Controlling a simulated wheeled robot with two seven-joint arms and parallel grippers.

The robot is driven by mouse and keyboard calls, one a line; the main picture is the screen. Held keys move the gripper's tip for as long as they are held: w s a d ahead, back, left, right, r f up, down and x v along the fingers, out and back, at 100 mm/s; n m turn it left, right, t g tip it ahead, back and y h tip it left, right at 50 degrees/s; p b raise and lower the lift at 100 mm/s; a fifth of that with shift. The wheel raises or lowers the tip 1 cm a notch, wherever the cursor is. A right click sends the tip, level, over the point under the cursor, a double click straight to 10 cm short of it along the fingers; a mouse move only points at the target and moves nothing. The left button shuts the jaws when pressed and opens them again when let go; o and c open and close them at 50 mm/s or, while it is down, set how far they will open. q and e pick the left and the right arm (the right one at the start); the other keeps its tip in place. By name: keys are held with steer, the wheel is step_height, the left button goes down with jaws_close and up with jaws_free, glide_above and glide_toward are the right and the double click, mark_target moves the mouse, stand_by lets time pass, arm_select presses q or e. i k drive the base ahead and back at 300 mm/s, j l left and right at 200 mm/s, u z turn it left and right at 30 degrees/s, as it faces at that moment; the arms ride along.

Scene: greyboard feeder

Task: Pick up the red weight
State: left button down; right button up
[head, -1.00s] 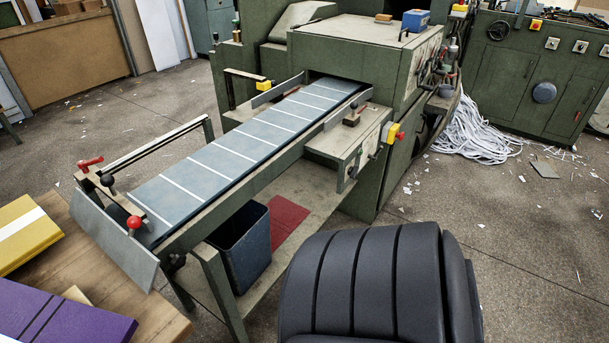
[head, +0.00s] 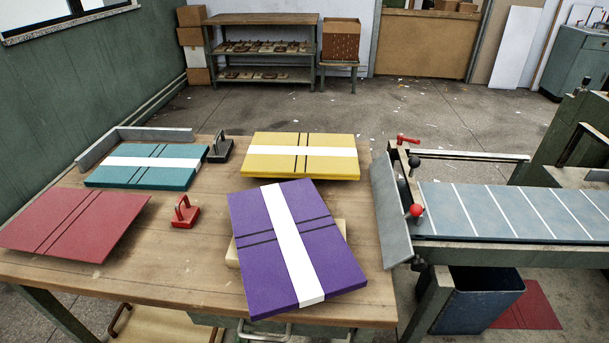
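The red weight (head: 184,213) stands upright on the wooden table (head: 205,262) in the head view. Neither of my grippers shows in the head view.
A teal board (head: 135,177) lies behind the weight, by a grey angled fence (head: 100,142). A dark weight (head: 219,149) stands beside it. A yellow board (head: 265,165) lies at the back right. A conveyor (head: 500,215) adjoins the table's right side.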

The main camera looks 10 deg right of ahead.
mark_target(185, 214)
steer(key=j+u, duration=0.15)
steer(key=j, duration=0.45)
steer(key=j+u, duration=0.15)
steer(key=j, duration=0.45)
steer(key=i+j+u, duration=0.15)
steer(key=j, duration=0.4)
